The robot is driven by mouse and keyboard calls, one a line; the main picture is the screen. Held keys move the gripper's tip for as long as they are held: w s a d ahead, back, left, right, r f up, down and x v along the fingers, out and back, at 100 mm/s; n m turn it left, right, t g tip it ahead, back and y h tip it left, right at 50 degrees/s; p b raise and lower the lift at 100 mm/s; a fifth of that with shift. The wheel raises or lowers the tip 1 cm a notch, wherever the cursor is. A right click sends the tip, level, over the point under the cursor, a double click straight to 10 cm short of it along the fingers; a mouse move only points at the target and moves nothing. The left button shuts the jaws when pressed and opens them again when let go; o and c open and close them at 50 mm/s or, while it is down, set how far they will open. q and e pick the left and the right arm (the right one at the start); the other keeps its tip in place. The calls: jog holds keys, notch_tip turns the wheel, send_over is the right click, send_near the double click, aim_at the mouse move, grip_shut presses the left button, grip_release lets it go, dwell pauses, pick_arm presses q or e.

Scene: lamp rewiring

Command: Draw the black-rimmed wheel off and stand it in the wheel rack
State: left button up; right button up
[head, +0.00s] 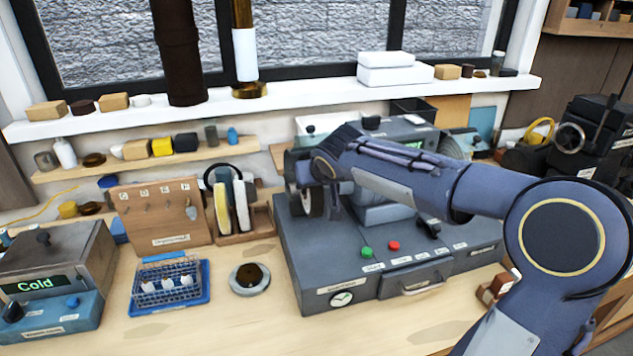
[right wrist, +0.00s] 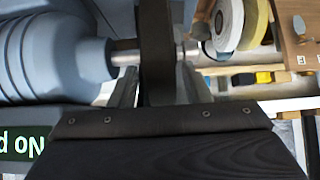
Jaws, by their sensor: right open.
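The black-rimmed wheel (right wrist: 155,50) is on the spindle of the grey-blue machine (head: 385,265), seen edge-on as a dark band in the right wrist view. In the head view it shows at the machine's left end (head: 304,201), partly hidden by my arm. My right gripper (right wrist: 156,85) is open, with one finger on each side of the wheel; I cannot tell whether they touch it. The spindle end (right wrist: 190,51) sticks out beyond the wheel. The wooden wheel rack (head: 243,224) stands left of the machine and holds a white and a yellow wheel upright. My left gripper is out of view.
A pegboard stand (head: 160,212) with hanging keys is left of the rack. A blue basket (head: 168,285) and a round dish (head: 250,279) stand in front. A box with a "Cold" display (head: 50,285) is at far left.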

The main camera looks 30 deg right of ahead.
jog(key=shift+c, duration=0.2)
jog(key=c, duration=0.7)
jog(key=shift+r, duration=0.1)
jog(key=shift+w+a+b, duration=0.2)
jog(key=shift+a+b, duration=0.25)
jog(key=shift+a, duration=0.3)
jog(key=shift+w+a+b, duration=0.15)
jog(key=shift+a+b, duration=0.3)
jog(key=shift+a, duration=0.3)
jog(key=shift+w+a+b, duration=0.2)
jog(key=shift+a+b, duration=0.25)
jog(key=shift+a, duration=0.3)
jog(key=shift+w+a+b, duration=0.2)
jog(key=shift+a+b, duration=0.1)
jog(key=shift+a, duration=0.55)
jog(key=shift+w+a+b, duration=0.2)
jog(key=shift+a+b, duration=0.05)
jog(key=shift+a, duration=0.55)
jog(key=shift+r, duration=0.1)
